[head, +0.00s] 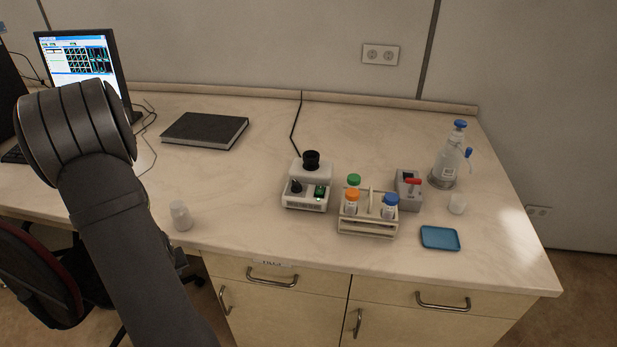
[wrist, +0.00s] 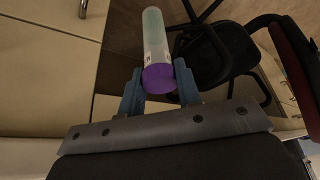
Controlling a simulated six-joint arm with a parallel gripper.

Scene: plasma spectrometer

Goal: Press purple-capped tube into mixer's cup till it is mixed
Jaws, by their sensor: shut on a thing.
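My gripper (wrist: 159,84) is shut on the purple-capped tube (wrist: 154,38) in the wrist view, with its fingers on both sides of the purple cap. The tube has a clear body with pale greenish contents and a white label. Behind it are the floor, a chair and drawer fronts. In the head view my arm hides the gripper and the tube. The mixer (head: 308,187) is a white box on the bench with a black cup (head: 311,160) on top, a dark knob and a lit green switch. The cup looks empty.
A tube rack (head: 368,226) with green-, orange- and blue-capped tubes stands right of the mixer. A grey device with a red lever (head: 408,190), a blue tray (head: 440,238) and a wash bottle (head: 449,160) stand farther right. A small white bottle (head: 180,216) stands left, near the front edge.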

